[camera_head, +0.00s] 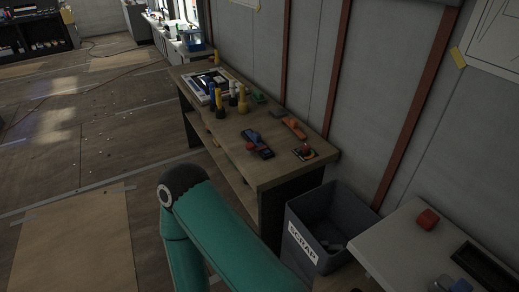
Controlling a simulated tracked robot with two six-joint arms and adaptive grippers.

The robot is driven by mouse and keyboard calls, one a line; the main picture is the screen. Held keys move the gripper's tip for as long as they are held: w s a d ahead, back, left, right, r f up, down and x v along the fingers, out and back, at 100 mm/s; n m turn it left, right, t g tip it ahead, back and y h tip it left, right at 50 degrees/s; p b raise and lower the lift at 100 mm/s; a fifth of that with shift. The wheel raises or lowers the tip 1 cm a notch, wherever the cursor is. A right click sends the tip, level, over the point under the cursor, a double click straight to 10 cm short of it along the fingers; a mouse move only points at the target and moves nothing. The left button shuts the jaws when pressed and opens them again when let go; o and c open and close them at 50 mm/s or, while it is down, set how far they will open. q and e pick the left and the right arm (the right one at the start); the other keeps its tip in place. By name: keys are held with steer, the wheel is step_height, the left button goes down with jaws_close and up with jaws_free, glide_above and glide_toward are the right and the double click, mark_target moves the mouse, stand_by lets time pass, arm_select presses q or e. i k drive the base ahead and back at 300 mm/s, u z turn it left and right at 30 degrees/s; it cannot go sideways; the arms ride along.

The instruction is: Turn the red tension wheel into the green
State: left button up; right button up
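I cannot clearly tell which item is the red tension wheel, and no green zone can be made out. Another small red piece (304,150) sits on a dark and yellow base at the bench's near right end. A red block-like thing (428,219) lies on the pale table at the right. A teal arm of mine rises from the bottom middle in front of the bench. Neither of my grippers is in view.
A grey bin marked SCRAP (325,225) stands between the bench and the pale table (400,235). Open floor is at left.

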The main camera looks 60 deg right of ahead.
mark_target(306, 147)
steer(key=u, duration=0.65)
steer(key=i, duration=1.45)
steer(key=z, duration=1.6)
steer(key=i, duration=0.2)
steer(key=z, duration=2.15)
steer(key=k, duration=0.55)
steer(key=z, duration=0.35)
steer(key=i, duration=1.05)
steer(key=z, duration=0.1)
